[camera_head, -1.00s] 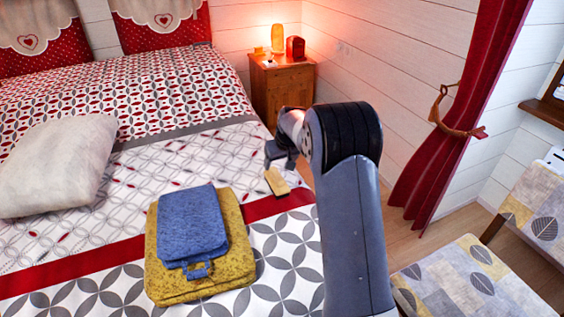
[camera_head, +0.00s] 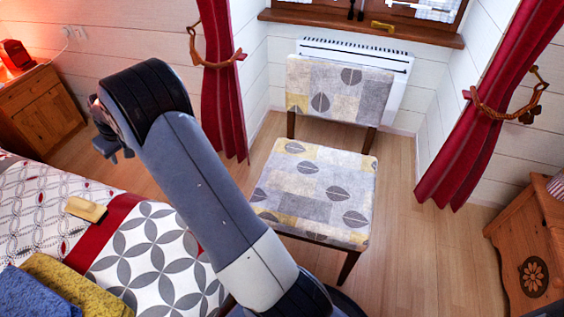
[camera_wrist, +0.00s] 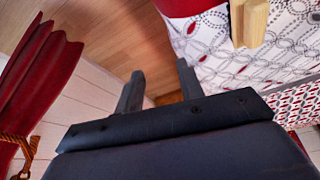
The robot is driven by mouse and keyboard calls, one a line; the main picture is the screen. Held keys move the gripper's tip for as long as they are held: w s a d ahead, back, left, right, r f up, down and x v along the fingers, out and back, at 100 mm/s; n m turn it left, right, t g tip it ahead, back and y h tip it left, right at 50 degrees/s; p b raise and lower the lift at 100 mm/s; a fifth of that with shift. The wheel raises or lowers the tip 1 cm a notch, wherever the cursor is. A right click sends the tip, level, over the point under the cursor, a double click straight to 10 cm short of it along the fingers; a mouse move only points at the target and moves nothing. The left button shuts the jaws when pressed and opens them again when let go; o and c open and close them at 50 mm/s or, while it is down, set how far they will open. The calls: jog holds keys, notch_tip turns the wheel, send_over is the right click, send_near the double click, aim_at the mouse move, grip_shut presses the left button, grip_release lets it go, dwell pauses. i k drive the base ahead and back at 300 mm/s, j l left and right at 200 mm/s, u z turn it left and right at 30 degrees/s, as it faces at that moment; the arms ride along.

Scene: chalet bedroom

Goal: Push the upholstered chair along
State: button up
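The upholstered chair (camera_head: 316,188) stands on the wooden floor right of my arm in the head view. Its seat and backrest have a grey and yellow leaf pattern, and its back is toward the radiator under the window. My arm covers part of the chair's front left side. My gripper (camera_head: 112,150) is left of the chair, above the edge of the bed, apart from the chair. In the wrist view my gripper (camera_wrist: 160,85) has its two fingers spread with nothing between them. The chair does not show in the wrist view.
The bed (camera_head: 150,262) is at left, with a small yellowish block (camera_head: 86,210) and folded towels (camera_head: 60,285). A radiator (camera_head: 392,82) is behind the chair. Red curtains (camera_head: 222,85) hang either side. A wooden cabinet (camera_head: 522,245) stands at right. Floor right of the chair is clear.

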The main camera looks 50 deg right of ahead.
aim_at(311, 193)
jog(key=z, duration=1.95)
